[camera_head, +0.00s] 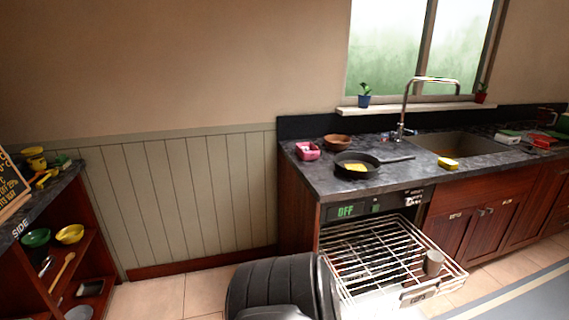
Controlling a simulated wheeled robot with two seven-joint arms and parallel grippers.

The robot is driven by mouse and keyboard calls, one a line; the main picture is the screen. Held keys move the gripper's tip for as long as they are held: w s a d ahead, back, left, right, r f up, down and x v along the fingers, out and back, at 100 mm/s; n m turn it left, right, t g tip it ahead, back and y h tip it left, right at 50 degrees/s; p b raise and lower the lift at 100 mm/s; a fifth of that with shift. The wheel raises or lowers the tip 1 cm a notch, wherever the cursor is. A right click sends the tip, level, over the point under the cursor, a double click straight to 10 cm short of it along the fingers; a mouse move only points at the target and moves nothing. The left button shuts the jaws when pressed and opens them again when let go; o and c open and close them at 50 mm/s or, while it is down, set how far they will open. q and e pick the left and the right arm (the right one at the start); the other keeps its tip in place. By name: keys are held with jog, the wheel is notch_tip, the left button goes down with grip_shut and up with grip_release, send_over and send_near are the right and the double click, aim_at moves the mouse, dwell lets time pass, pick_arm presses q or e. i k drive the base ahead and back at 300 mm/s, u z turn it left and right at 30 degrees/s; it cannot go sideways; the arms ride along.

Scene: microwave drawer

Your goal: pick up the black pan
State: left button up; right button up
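The black pan (369,161) sits upright on the dark stone counter (324,179), between the wooden bowl and the sink. Its handle points right along the counter. A small yellow piece (356,167) lies inside the pan. Neither of my grippers shows in the head view, so I cannot see whether they are open or shut.
A pink container (307,151) and a wooden bowl (337,142) stand left of and behind the pan. The sink (468,143) and tall faucet (405,108) are right. Below, a wire rack (375,258) juts out, with a grey cup (433,262). A shelf (90,246) stands left.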

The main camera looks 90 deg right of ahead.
aim_at(359, 165)
jog(key=i, duration=0.45)
jog(key=z, duration=2.75)
jog(key=i, duration=0.55)
jog(key=z, duration=2.05)
